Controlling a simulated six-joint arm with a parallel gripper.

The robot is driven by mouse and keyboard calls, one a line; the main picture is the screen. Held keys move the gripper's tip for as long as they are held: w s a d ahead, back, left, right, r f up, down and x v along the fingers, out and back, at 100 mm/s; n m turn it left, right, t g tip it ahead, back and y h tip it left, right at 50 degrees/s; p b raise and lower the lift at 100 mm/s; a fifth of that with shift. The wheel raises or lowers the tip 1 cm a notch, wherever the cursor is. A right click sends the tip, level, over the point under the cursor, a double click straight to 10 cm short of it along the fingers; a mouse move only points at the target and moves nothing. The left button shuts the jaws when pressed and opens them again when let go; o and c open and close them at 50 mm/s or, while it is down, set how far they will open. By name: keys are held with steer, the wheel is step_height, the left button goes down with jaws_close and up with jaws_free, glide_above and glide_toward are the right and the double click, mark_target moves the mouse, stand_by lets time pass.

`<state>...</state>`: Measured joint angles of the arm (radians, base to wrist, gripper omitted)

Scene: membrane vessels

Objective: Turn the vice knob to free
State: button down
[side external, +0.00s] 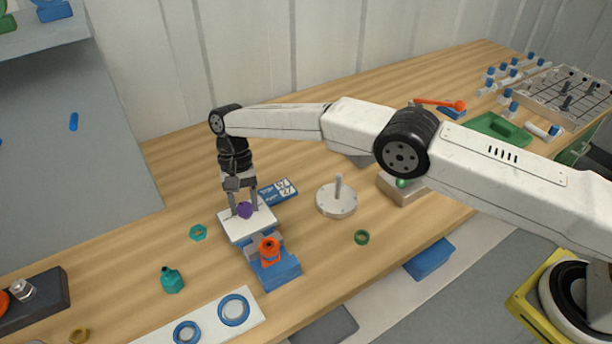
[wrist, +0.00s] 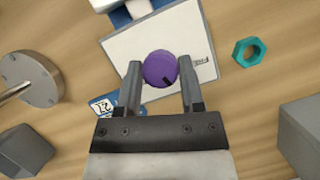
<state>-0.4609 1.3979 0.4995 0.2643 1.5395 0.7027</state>
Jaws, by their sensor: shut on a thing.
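The vice knob is a purple round knob (side external: 244,210) on a white plate (side external: 262,222). It also shows in the wrist view (wrist: 160,69), with a dark mark near its lower edge and a small printed label beside it on the plate. My gripper (side external: 243,207) reaches down from above, and its two fingers are closed on the knob's sides. In the wrist view my gripper (wrist: 161,78) has one finger on each side of the knob. The blue vice (side external: 278,268) stands in front of the plate, with an orange part (side external: 269,250) in it.
A teal nut (side external: 198,232) and a teal bottle-like piece (side external: 172,280) lie to the left. A grey disc with an upright post (side external: 337,198) stands to the right. A blue labelled card (side external: 280,192) lies behind the plate. A green ring (side external: 362,237) lies near the front edge.

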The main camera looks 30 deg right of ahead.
steer(key=shift+a+n+h, duration=0.1)
steer(key=shift+n+h, duration=0.2)
steer(key=shift+n, duration=1.1)
steer(key=shift+c, duration=1.1)
jaws_free()
steer(key=shift+m, duration=0.6)
steer(key=shift+m, duration=0.4)
